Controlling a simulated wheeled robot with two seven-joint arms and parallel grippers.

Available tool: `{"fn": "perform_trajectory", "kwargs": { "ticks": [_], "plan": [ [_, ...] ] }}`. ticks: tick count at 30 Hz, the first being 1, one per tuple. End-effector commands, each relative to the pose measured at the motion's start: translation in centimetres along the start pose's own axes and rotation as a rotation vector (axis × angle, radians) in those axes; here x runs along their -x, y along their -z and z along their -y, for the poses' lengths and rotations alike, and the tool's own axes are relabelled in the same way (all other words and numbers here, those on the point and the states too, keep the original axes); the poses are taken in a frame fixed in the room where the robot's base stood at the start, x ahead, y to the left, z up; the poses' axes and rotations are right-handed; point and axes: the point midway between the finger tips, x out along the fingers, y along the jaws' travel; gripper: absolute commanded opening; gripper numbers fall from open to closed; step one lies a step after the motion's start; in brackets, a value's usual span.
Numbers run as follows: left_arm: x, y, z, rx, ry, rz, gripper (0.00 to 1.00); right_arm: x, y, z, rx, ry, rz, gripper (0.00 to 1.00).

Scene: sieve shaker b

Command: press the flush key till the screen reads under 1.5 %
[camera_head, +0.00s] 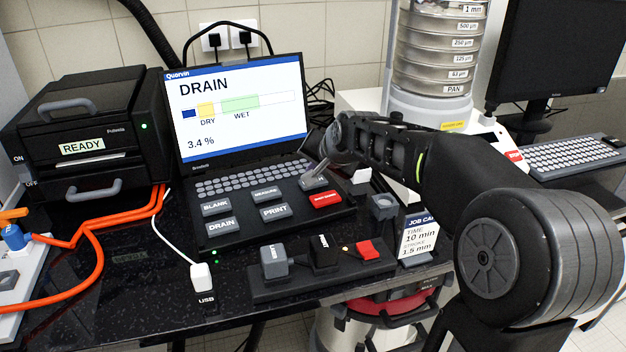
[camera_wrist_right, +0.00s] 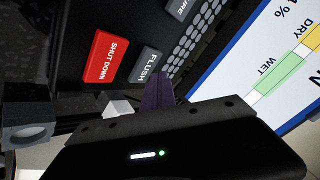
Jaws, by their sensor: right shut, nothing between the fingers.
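The screen (camera_head: 240,110) of the dark instrument reads DRAIN and 3.4 %, with a bar marked DRY and WET. The grey flush key (camera_wrist_right: 150,64) shows in the right wrist view beside the red SHUT DOWN key (camera_wrist_right: 106,57). In the head view the flush key (camera_head: 315,183) is partly hidden by my right gripper (camera_head: 322,168). That gripper is shut and empty, and its tips (camera_wrist_right: 157,90) point down at the flush key's edge. I cannot tell whether they touch it. My left gripper is not in view.
The red SHUT DOWN key (camera_head: 325,200) lies just in front of the flush key. PRINT (camera_head: 276,211) and DRAIN (camera_head: 222,226) keys are to its left. A switch block (camera_head: 320,268) and a job card (camera_head: 418,236) stand nearer. The sieve stack (camera_head: 437,60) rises behind my right arm.

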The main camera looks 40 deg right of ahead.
Motion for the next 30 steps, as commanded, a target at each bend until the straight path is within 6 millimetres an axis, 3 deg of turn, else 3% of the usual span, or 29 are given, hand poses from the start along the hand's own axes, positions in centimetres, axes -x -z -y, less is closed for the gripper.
{"fn": "perform_trajectory", "kwargs": {
  "ticks": [8,21,30],
  "plan": [
    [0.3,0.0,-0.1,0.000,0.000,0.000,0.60,0.3,0.2,0.3,0.000,0.000,-0.001,0.00],
    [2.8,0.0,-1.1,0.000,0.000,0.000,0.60,3.2,2.3,2.4,0.001,0.001,0.000,0.00],
    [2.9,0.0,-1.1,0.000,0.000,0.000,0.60,3.5,2.5,2.5,0.000,-0.001,0.000,0.00]
  ]
}}
